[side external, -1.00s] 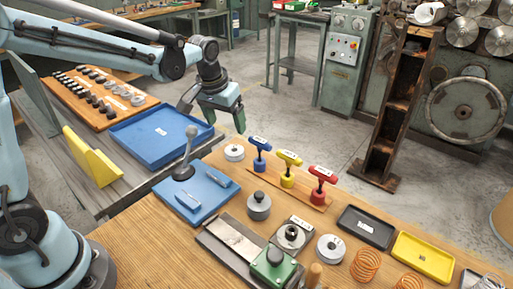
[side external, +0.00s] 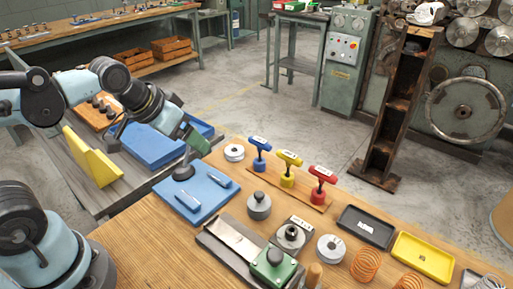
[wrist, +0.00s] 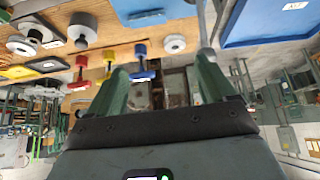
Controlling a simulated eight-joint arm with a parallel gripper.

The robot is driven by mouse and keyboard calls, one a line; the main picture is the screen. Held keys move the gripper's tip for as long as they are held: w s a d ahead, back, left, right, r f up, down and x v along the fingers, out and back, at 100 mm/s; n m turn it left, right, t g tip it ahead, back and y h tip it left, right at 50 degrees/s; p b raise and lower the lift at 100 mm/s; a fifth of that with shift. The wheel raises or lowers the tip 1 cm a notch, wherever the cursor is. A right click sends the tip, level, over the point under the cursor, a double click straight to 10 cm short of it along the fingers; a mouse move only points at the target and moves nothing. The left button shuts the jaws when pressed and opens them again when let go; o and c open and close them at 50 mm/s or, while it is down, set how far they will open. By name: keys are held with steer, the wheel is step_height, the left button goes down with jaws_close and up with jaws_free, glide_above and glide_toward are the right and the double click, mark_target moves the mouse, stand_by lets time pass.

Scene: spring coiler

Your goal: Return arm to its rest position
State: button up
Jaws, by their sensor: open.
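My gripper (side external: 196,143) is in the side external view, raised above the left end of the wooden workbench, near the blue mat and the blue tray. In the wrist view its two green fingers (wrist: 160,82) stand apart with nothing between them. My arm is folded back at the left of the side external view, with the gripper tilted down to the right.
A blue tray (side external: 150,148) and yellow block (side external: 92,158) are at left. Blue (side external: 260,148), yellow (side external: 289,160) and red (side external: 322,176) T-handled tools stand to the right. A tall rusty rack (side external: 403,105) stands behind.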

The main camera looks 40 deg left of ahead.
steer(key=shift+s+d+f+t, duration=0.15)
steer(key=shift+s+f+t, duration=0.25)
steer(key=shift+s, duration=0.45)
